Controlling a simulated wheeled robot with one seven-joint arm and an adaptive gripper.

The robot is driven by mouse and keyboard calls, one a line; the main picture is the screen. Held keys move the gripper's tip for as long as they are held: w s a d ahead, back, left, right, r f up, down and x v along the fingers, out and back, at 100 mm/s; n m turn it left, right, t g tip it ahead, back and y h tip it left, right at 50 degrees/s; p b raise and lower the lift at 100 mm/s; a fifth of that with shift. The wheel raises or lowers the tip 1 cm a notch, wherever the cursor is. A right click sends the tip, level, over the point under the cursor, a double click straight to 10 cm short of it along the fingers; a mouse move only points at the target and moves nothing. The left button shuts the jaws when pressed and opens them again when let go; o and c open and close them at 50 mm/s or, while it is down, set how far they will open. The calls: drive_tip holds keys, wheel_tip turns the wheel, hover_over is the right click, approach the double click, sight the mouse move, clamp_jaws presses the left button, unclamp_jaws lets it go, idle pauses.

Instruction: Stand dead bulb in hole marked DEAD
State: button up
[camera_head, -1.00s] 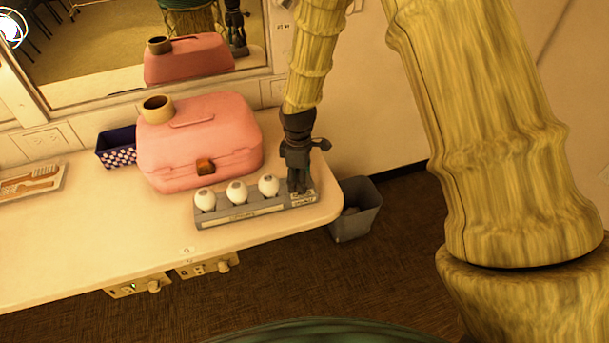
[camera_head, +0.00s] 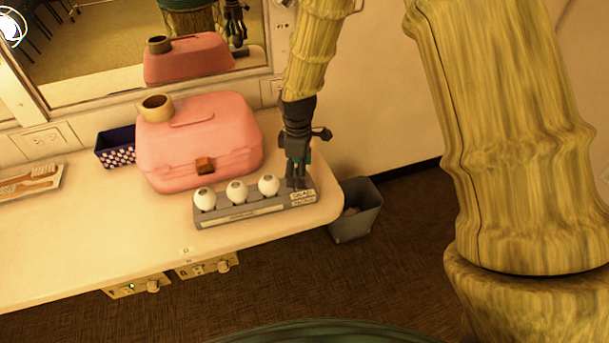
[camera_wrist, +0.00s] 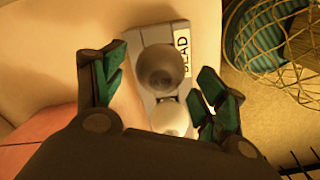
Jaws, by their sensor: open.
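The dead bulb (camera_wrist: 160,68), dull grey, stands at the end of the grey bulb rack (camera_head: 240,213), beside the white DEAD label (camera_wrist: 182,50). From above it looks upright, seated at the marked hole; its base is hidden. In the head view my gripper's fingers mostly hide it. My gripper (camera_head: 297,178) is open above the rack's right end. In the wrist view its teal-padded fingers stand apart on either side of the dead bulb, with visible gaps.
Several white bulbs (camera_head: 237,191) fill the rack's other holes; the nearest is close to the dead bulb. A pink case (camera_head: 200,140) with a tape roll (camera_head: 157,108) stands behind. A waste bin (camera_head: 355,215) is beyond the counter's right edge. The counter's left front is clear.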

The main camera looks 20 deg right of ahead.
wheel_tip(320, 180, up, 9)
drive_tip(key=shift+b, duration=0.7)
